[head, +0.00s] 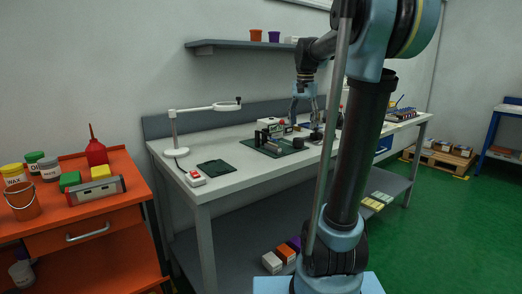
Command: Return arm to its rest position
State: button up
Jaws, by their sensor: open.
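My arm rises from its base at the bottom centre, bends at the top right and reaches back over the grey workbench (227,170). My gripper (303,119) hangs over the bench with its fingers apart and pointing down. Its fingers look empty, though they are small in the picture. Below and beside it, a dark green mat (262,146) carries small dark fixtures and a dark cylinder (298,143). A small dark item also stands near the fingers. My own arm hides part of the bench to the right of the gripper.
A white lamp (172,132) and a red-buttoned box (195,178) stand on the bench's left. A shelf (235,43) with cups hangs above. An orange cabinet (75,222) holding jars and a bucket stands at left. A pallet (440,157) lies on the green floor at right.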

jog(key=s+f+n+t, duration=0.1)
jog(key=s+f+n, duration=0.6)
jog(key=s+f, duration=1.9)
jog(key=shift+s+f+t, duration=0.15)
jog(key=shift+s+t, duration=0.25)
jog(key=shift+s, duration=0.6)
jog(key=shift+w+f, duration=0.2)
jog(key=shift+w, duration=0.25)
